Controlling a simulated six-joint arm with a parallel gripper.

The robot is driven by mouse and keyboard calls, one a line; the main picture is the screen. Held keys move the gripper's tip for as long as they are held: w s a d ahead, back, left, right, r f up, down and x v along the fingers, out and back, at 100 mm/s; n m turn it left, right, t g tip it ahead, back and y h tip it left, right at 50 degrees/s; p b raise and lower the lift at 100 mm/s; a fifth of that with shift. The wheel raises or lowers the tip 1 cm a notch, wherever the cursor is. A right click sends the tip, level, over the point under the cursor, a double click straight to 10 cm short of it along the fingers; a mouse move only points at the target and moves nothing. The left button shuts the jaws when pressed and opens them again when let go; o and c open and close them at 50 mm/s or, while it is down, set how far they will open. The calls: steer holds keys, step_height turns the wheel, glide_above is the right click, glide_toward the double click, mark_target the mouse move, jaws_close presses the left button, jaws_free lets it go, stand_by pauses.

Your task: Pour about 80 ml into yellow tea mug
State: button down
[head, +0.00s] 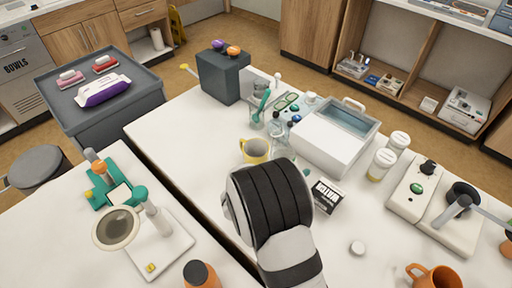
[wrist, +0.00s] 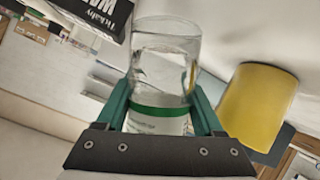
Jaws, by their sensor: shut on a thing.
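My gripper (wrist: 160,100) is shut on a clear glass vessel (wrist: 163,58) with a green-banded white label. Clear liquid seems to show inside it. The wrist picture is turned, so the vessel's tilt is hard to tell. My arm hides the gripper in the head view.
A black-and-white box (head: 327,196) stands right of my arm. Clear glassware (head: 279,122) and a white bin (head: 338,142) are behind it. White-lidded jars (head: 382,163) stand at the right. An orange mug (head: 436,277) is at the front right. The table left of the yellow mug is clear.

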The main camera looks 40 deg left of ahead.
steer(key=m, duration=0.1)
steer(key=a+y, duration=0.1)
steer(key=a+m+y, duration=0.1)
steer(key=shift+w+f+m+t, duration=0.15)
steer(key=shift+f+m+t, duration=0.1)
steer(key=shift+m+t, duration=0.05)
stand_by(1.6)
